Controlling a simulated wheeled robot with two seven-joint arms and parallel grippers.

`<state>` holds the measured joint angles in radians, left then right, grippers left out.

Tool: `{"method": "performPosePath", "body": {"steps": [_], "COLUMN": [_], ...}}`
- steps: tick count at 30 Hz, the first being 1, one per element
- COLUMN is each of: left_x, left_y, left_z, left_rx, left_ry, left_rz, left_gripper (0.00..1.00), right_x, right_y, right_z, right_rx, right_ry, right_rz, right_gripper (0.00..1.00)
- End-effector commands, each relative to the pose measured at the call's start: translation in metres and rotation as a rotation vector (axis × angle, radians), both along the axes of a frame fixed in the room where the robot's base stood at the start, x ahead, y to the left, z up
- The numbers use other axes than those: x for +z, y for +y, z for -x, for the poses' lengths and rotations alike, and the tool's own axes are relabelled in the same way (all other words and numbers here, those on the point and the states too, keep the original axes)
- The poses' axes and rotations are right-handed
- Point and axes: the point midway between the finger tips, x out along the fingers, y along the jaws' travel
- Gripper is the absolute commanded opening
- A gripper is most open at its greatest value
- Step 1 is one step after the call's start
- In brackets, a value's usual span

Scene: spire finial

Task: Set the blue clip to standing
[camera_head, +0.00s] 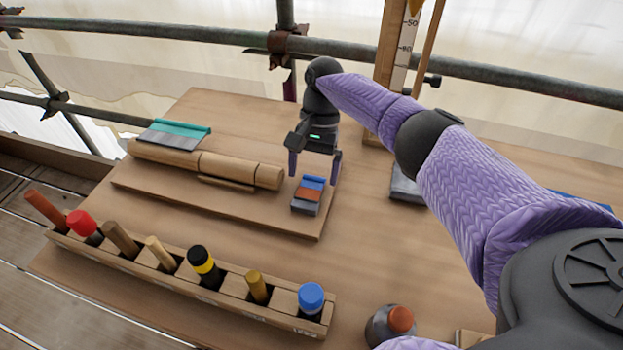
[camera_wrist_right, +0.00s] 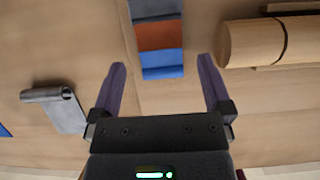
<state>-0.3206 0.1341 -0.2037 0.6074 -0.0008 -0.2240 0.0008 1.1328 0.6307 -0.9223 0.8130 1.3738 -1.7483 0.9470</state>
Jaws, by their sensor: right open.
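The blue clip (camera_head: 308,194) is a small piece with a blue edge, an orange-brown band and a grey part. It lies flat near the right end of a wooden board (camera_head: 240,213). In the right wrist view the blue clip (camera_wrist_right: 161,55) is ahead of the fingers, its blue edge nearest. My right gripper (camera_head: 314,171) is open and above the clip, with one finger to either side of its blue end. In the right wrist view my right gripper (camera_wrist_right: 160,85) is empty between its fingers. My left gripper is out of view.
A wooden cylinder (camera_head: 235,168) lies left of the clip, with a teal and grey piece (camera_head: 175,133) on its far end. A slotted rack (camera_head: 150,262) of markers and pegs runs along the front. A grey piece (camera_head: 404,190) lies to the right. A rounded orange-topped item (camera_head: 390,324) stands in front.

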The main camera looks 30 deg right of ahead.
Motion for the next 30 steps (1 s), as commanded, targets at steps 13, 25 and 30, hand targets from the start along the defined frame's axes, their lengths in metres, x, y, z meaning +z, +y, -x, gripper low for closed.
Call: {"method": "performPosePath", "body": {"steps": [13, 25, 30], "left_x": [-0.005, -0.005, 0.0], "left_y": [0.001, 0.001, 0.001], "left_z": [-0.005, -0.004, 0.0], "left_rx": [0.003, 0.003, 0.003], "left_ry": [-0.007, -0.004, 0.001], "left_rz": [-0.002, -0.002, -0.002], "left_gripper": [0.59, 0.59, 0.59], "right_x": [-0.02, -0.02, -0.018], "right_y": [0.006, 0.006, 0.006], "right_z": [0.005, 0.005, 0.005], "right_rx": [0.0, 0.0, 0.0], "right_ry": [0.0, -0.001, -0.005], "right_rz": [0.0, 0.001, 0.006], "right_gripper": [0.96, 0.11, 0.07]}}
